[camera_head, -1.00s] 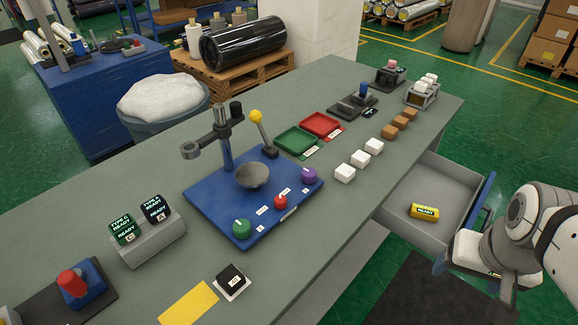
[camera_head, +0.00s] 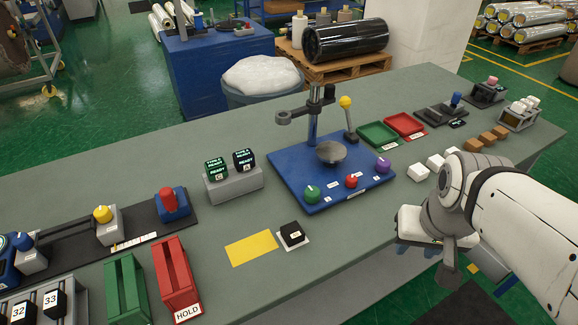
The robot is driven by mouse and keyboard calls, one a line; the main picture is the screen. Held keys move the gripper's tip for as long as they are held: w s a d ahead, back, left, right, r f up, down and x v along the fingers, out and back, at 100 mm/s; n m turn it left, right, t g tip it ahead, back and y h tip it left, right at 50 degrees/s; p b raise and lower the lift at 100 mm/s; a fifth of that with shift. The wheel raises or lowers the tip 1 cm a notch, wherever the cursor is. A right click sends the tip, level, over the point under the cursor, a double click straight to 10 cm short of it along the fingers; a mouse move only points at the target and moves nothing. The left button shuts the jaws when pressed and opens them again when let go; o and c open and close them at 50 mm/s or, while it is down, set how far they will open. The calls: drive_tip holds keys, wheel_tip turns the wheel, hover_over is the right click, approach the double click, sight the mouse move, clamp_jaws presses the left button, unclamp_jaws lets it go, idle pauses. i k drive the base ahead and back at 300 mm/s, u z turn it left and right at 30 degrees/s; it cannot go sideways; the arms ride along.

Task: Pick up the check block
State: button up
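No block readably marked "check" shows, so I cannot tell which block it is. A small black block with a pale label (camera_head: 291,233) sits on a white pad beside a yellow mat (camera_head: 251,248). Two dark blocks with glowing READY text, one green (camera_head: 216,169) and one black (camera_head: 244,160), sit on a grey stand (camera_head: 234,184). Black blocks numbered 32 (camera_head: 22,311) and 33 (camera_head: 53,304) are at the lower left. My gripper (camera_head: 447,264) is at the bench's front edge on the right, right of the small black block; its fingers are not clear.
A blue fixture board (camera_head: 290,178) with a bowl and coloured knobs stands mid-bench. Green (camera_head: 127,290) and red (camera_head: 178,280) racks stand at the front left. White cubes (camera_head: 417,172) line the right side. My arm hides most of the drawer area.

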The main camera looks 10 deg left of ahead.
sight(293, 234)
drive_tip(key=u, duration=0.5)
drive_tip(key=k, duration=1.15)
drive_tip(key=u, duration=0.3)
drive_tip(key=i, duration=1)
drive_tip(key=k, duration=0.5)
drive_tip(key=u, duration=0.4)
drive_tip(key=i, duration=0.45)
